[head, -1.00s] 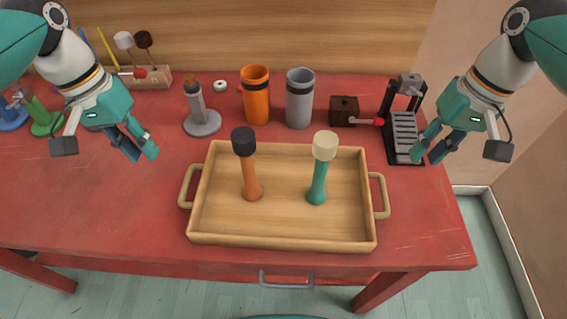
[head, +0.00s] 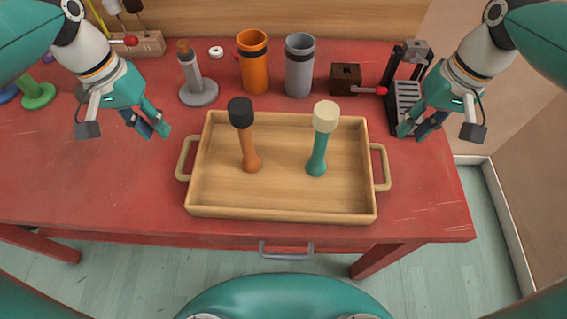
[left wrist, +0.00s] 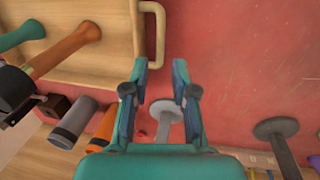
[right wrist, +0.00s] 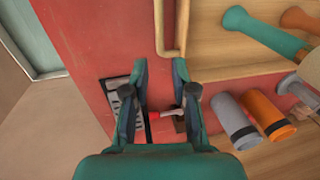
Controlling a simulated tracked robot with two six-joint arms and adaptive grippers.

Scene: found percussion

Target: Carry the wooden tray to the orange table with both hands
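The wooden tray (head: 283,208) lies on the red table in front of me, with a looped handle at each end. An orange mallet with a black head (head: 247,140) and a teal mallet with a cream head (head: 320,140) stand in it. My left gripper (head: 156,132) is open and empty, above the table to the left of the left handle (head: 183,158). My right gripper (head: 412,131) is open and empty, near the right handle (head: 381,167). The handles also show ahead of the fingers in the left wrist view (left wrist: 159,35) and right wrist view (right wrist: 159,30). No orange table is in view.
Behind the tray stand an orange cup (head: 253,65), a grey cup (head: 299,68), a grey-based stand (head: 198,92) and a small dark box (head: 345,77). A black metal rack (head: 406,95) stands close to my right gripper.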

